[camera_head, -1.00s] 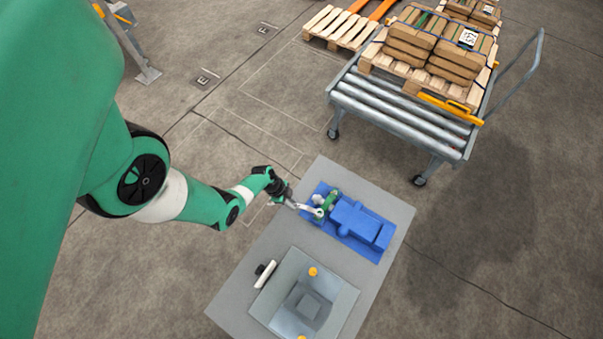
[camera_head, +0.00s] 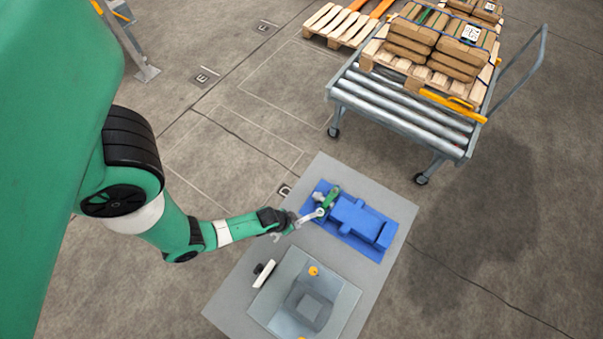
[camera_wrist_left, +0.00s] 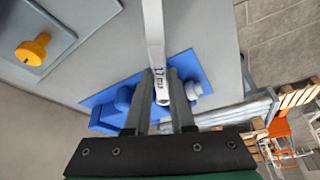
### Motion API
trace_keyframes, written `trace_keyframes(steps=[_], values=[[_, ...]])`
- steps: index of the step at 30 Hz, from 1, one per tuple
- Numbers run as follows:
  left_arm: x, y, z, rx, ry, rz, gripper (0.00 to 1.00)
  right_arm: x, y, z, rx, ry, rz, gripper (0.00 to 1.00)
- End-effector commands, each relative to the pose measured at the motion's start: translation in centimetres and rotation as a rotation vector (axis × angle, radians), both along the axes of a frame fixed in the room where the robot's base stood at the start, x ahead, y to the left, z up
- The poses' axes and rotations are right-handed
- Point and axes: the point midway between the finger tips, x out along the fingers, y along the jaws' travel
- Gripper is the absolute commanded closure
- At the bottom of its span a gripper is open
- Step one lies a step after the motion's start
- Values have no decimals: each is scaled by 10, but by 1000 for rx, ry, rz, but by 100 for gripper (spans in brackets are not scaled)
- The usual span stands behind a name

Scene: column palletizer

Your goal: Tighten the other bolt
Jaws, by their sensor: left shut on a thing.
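My left gripper (camera_head: 290,222) is shut on a silver wrench (camera_head: 310,215). The wrench also shows in the left wrist view (camera_wrist_left: 155,35), between the two fingers (camera_wrist_left: 161,95), with its far end cut off by the top edge. In the head view its far end reaches the green fitting (camera_head: 331,197) at the end of the blue machine (camera_head: 357,220). I cannot tell whether it touches a bolt there; the bolt heads are too small or hidden. The blue machine shows behind the fingers in the left wrist view (camera_wrist_left: 108,112). My right gripper is in neither view.
The grey table (camera_head: 240,300) also bears a grey plate (camera_head: 345,300) with orange knobs (camera_head: 314,271) and a small white-and-black item (camera_head: 263,273). A roller cart (camera_head: 400,115) with boxes stands behind. Open floor lies left of the table.

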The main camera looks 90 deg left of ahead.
Motion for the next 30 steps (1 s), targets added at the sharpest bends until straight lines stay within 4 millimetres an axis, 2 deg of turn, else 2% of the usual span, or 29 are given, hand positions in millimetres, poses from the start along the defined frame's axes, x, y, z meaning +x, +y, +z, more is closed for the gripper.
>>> trace_keyframes(steps=[4, 16, 30], values=[[5, -10, 1, 3, -3, 72, 100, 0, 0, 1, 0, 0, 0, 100], [23, -30, -2, 0, -3, 325, 100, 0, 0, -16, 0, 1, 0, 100], [23, -32, 0, -2, -2, 360, 100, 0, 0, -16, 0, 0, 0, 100]])
